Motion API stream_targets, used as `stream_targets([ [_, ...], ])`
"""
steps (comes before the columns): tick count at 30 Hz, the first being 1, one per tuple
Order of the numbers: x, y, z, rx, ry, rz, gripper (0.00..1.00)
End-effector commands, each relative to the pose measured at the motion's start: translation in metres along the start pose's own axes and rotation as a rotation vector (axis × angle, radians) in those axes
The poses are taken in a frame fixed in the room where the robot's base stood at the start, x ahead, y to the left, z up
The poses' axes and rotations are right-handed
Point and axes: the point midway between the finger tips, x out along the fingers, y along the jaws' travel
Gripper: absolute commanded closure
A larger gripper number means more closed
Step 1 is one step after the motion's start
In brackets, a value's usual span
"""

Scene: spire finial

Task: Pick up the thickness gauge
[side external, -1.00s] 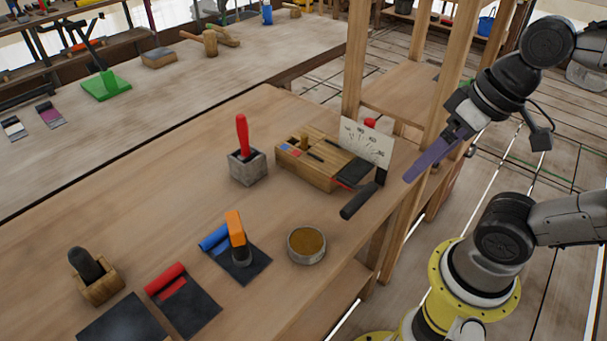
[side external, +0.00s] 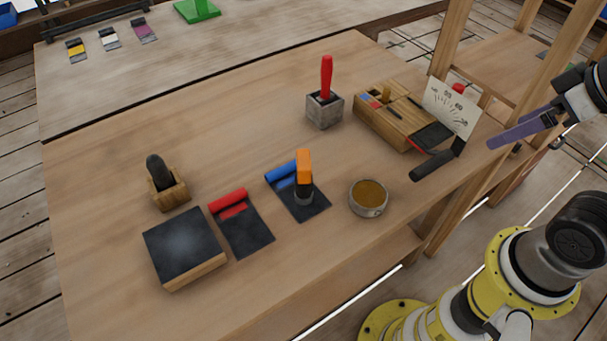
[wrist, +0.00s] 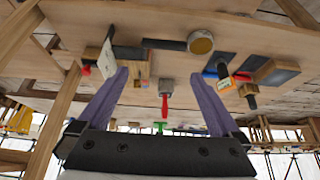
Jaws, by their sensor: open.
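No thing is labelled as the thickness gauge, and I cannot tell for certain which it is. An orange-topped tool with a grey foot (side external: 304,168) stands upright on a dark sheet; it also shows in the wrist view (wrist: 222,71).
A wooden block box (side external: 395,122), a red-handled tool in a grey block (side external: 325,95) and a round tin (side external: 368,197) stand nearby. Wooden posts (side external: 470,165) rise close to my gripper. A black-topped block (side external: 183,248) is front left. The bench's left rear is clear.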

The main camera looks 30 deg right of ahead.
Motion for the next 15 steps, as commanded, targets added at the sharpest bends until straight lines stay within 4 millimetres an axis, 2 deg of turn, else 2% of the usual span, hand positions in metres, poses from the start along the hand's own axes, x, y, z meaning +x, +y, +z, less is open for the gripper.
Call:
stream_targets([
  [15,-0.0013,-0.0001,0.0019,-0.046,-0.012,-0.001,0.00],
])
